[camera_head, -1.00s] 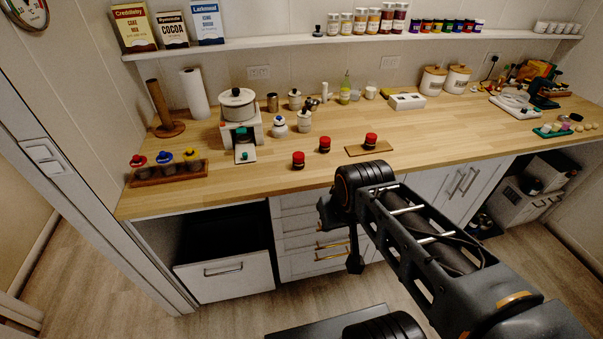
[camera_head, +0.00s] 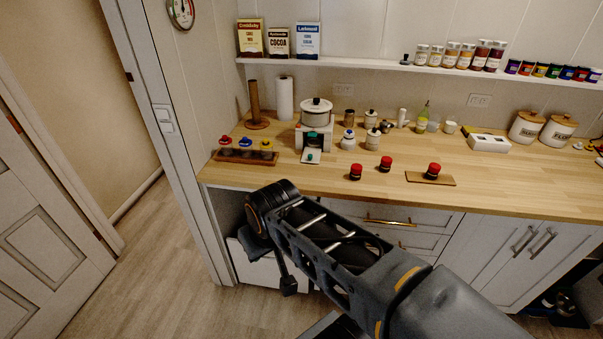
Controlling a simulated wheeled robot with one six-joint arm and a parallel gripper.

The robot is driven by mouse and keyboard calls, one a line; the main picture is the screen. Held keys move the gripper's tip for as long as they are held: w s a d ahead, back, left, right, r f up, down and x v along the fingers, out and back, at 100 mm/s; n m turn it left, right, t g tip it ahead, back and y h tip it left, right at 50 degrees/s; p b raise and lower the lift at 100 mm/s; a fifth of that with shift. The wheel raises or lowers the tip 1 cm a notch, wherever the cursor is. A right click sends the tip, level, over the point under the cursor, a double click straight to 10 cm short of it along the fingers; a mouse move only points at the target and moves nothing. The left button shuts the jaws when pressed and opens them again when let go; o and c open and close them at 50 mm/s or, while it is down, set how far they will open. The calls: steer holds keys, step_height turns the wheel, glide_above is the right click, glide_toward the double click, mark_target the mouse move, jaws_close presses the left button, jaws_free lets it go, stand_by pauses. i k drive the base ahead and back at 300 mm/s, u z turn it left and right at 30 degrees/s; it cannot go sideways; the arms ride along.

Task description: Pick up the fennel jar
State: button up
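More jars with red, blue and yellow lids sit in a wooden rack (camera_head: 228,156) at the left. Their labels are too small to read, so I cannot tell which is the fennel jar. My gripper (camera_head: 288,285) seems to be the dark end hanging below my arm's front joint, below the counter edge and apart from all jars. Its fingers cannot be made out.
A shelf (camera_head: 400,68) above holds boxes and spice jars. The counter's front strip is mostly clear. Cabinets are below, with open floor at left.

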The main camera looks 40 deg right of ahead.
mark_target(356, 168)
steer(key=u, duration=0.6)
steer(key=i, duration=1.4)
steer(key=z, duration=1.5)
